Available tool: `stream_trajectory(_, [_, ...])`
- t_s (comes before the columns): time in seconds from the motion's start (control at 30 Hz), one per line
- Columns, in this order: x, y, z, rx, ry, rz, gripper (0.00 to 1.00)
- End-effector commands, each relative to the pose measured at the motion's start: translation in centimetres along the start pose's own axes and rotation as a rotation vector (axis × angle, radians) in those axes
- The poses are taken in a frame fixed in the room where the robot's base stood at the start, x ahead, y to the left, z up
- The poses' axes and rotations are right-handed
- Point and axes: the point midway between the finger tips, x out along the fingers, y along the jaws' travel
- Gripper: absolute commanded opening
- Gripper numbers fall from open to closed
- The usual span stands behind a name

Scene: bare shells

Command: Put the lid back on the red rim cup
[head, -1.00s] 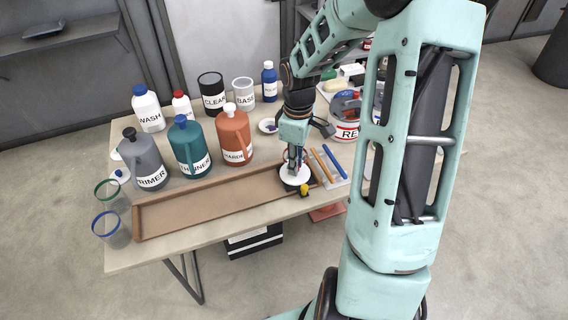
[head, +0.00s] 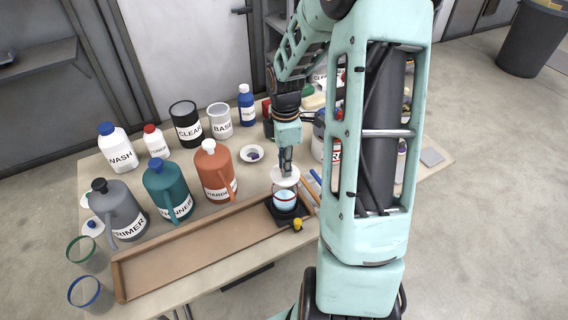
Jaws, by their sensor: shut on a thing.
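The red rim cup (head: 284,199) stands upright on a small black stand (head: 287,216) at the right end of the long brown tray. It looks clear, with pale blue contents. A round white lid (head: 286,176) is just above and behind the cup in the picture. My gripper (head: 286,170) points down and is shut on the lid from above, seemingly by a knob that the fingers hide. The lid appears apart from the cup's rim, since the red rim shows below it; the exact height gap is hard to tell.
The brown tray (head: 180,262) runs along the table front. Primer (head: 117,209), thinner (head: 167,189) and hardener (head: 216,171) jugs stand behind it. Green-rimmed (head: 86,254) and blue-rimmed (head: 88,292) cups stand at the left. A yellow knob (head: 297,224) is beside the stand.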

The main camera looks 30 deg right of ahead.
Motion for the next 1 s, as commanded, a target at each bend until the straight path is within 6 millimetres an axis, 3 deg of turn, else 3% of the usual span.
stream_trajectory(0.5, [5.0,0.0,0.0,0.000,0.000,-0.001,0.00])
stream_trajectory(1.0, [5.6,0.0,0.0,0.000,0.000,-0.001,0.00])
